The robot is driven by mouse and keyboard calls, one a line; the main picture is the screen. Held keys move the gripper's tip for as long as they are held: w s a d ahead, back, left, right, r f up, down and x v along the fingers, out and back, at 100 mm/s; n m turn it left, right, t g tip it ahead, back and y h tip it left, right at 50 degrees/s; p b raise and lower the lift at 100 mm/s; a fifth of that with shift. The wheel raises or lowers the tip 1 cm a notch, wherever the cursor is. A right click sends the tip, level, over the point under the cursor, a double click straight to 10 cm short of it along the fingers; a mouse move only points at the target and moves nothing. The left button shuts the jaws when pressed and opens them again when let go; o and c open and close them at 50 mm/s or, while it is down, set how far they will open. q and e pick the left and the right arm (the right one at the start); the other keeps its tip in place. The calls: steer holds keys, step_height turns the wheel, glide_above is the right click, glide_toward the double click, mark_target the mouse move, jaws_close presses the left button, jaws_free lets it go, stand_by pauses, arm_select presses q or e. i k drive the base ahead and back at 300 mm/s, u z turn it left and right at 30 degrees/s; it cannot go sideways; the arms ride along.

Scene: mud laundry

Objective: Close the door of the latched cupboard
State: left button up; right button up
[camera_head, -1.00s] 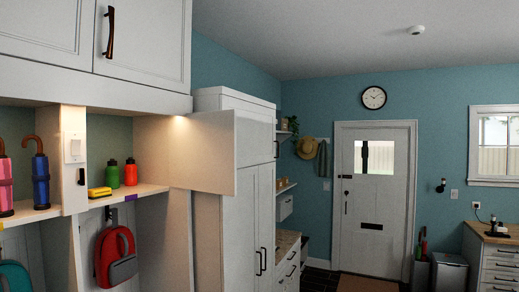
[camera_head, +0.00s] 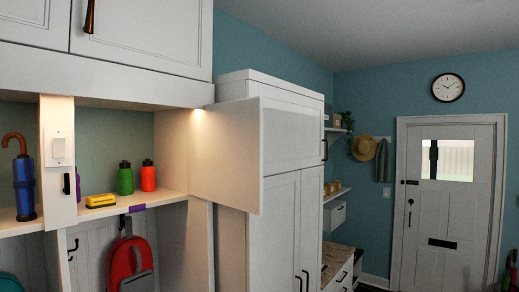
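The cupboard is an open lit compartment with a pale back wall (camera_head: 110,150) at the left of the head view. Its plain white door (camera_head: 226,155) stands open, swung outward at the compartment's right side, beside the tall white cabinet. A small black catch or handle (camera_head: 66,184) is on the post left of the compartment; I cannot tell which it is. On the compartment shelf (camera_head: 165,193) stand a green bottle (camera_head: 125,180), a red-orange bottle (camera_head: 148,177) and a yellow block-like item (camera_head: 101,200). Neither of my grippers is in view.
A tall white cabinet (camera_head: 285,210) stands right of the open door. Upper cupboards (camera_head: 150,45) hang above. A red backpack (camera_head: 125,268) hangs under the shelf. A blue umbrella (camera_head: 25,185) stands at far left. A white entry door (camera_head: 450,215) is at the far right.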

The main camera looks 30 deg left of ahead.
mark_target(225, 141)
steer(key=u, duration=0.05)
steer(key=i, duration=1.65)
steer(key=u, duration=1)
steer(key=i, duration=0.9)
steer(key=u, duration=1)
